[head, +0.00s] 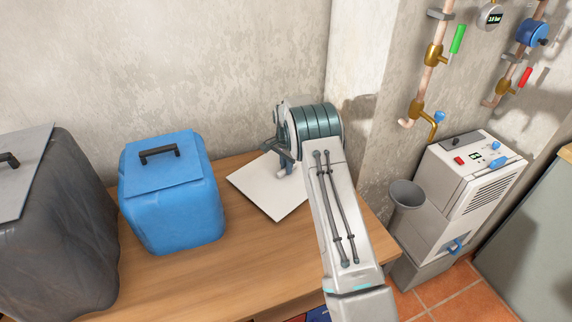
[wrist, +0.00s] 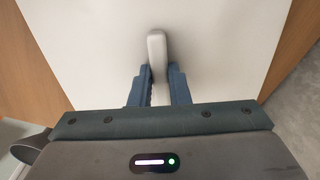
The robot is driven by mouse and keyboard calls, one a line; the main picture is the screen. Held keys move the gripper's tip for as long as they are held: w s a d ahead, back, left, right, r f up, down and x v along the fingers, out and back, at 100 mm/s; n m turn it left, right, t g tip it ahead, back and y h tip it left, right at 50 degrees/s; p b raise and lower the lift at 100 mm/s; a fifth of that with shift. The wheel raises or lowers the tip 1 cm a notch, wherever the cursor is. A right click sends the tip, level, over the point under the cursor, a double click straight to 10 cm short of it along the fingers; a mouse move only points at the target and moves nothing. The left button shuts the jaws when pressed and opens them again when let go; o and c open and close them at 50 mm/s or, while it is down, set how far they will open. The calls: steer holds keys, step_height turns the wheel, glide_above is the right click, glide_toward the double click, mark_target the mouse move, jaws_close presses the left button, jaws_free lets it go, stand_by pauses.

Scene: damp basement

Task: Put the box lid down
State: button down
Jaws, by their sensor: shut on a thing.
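The box lid (head: 250,188) is a flat white panel with a pale grey bar handle, at the right end of the wooden table (head: 190,287). My gripper (head: 284,160) is over the lid, and my arm hides part of the lid's right side. In the wrist view the lid (wrist: 95,45) fills most of the picture. There my gripper (wrist: 158,78) is shut on the lid's handle (wrist: 157,48). The lid looks close to level, at or just above the table top; I cannot tell whether it touches the wood.
A blue box (head: 170,205) with a black-handled lid stands left of the white lid. A larger dark grey box (head: 60,225) stands at the far left. The wall is behind the table. A white machine (head: 462,195) and a grey funnel (head: 405,196) stand right of the table. Bare wood lies in front.

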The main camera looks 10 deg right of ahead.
steer(key=shift+w+f, duration=0.1)
steer(key=shift+w, duration=0.1)
steer(key=shift+f, duration=0.1)
steer(key=shift+f, duration=0.15)
steer(key=c, duration=1.4)
jaws_free()
steer(key=shift+o, duration=0.2)
steer(key=shift+r, duration=0.2)
